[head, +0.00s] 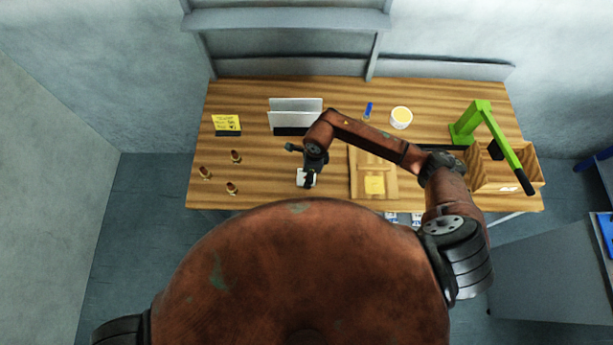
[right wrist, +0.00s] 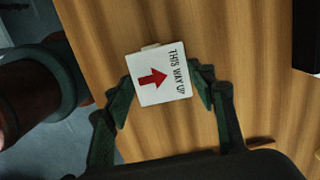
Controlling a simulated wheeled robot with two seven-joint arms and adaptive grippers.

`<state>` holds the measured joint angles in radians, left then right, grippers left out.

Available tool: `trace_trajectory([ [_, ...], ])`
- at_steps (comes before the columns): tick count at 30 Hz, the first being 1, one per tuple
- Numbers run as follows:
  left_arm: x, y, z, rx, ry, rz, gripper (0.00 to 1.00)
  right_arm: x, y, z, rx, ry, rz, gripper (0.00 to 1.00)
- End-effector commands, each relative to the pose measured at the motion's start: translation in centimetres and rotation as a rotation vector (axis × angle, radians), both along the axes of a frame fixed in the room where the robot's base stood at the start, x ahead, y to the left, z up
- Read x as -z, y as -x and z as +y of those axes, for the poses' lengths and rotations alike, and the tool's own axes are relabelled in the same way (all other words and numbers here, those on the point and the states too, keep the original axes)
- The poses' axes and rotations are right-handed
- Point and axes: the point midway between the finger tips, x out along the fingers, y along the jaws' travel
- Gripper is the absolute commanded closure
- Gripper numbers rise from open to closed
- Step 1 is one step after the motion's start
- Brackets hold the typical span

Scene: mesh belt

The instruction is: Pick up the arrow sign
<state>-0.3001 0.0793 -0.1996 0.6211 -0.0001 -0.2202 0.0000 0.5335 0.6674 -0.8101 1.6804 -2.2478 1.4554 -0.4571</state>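The arrow sign (head: 306,177) is a small white card near the table's front edge, left of the wooden board. In the right wrist view the arrow sign (right wrist: 160,76) shows a red arrow and the words "THIS WAY UP". My right gripper (head: 307,180) is right over it and hides part of it in the head view. In the right wrist view the fingers of my right gripper (right wrist: 162,88) are spread, one on each side of the sign. Whether they touch its edges is hard to tell. My left gripper does not show.
A wooden board (head: 361,158) with a yellow note lies right of the sign. A white and black holder (head: 296,115) stands behind. A green lever press (head: 468,124) and a wooden crate (head: 480,180) stand at right. Small brown pieces (head: 236,156) and a yellow sign (head: 226,122) are at left.

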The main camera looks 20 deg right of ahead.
Motion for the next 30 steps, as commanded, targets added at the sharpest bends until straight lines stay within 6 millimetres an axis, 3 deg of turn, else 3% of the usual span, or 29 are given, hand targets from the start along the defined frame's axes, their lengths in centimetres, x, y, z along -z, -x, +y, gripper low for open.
trace_trajectory([
  [9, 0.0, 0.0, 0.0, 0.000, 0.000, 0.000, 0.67, 0.0, 0.0, 0.0, 0.000, 0.000, 0.000, 0.70],
  [20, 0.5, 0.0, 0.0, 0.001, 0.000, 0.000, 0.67, -0.6, -0.1, 0.0, -0.001, 0.000, -0.003, 0.70],
  [25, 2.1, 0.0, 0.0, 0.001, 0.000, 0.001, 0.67, -2.8, -0.2, 0.0, -0.003, 0.000, -0.008, 0.70],
  [30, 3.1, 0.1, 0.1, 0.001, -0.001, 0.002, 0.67, -6.6, 3.0, -0.9, -0.005, 0.002, -0.006, 0.70],
])
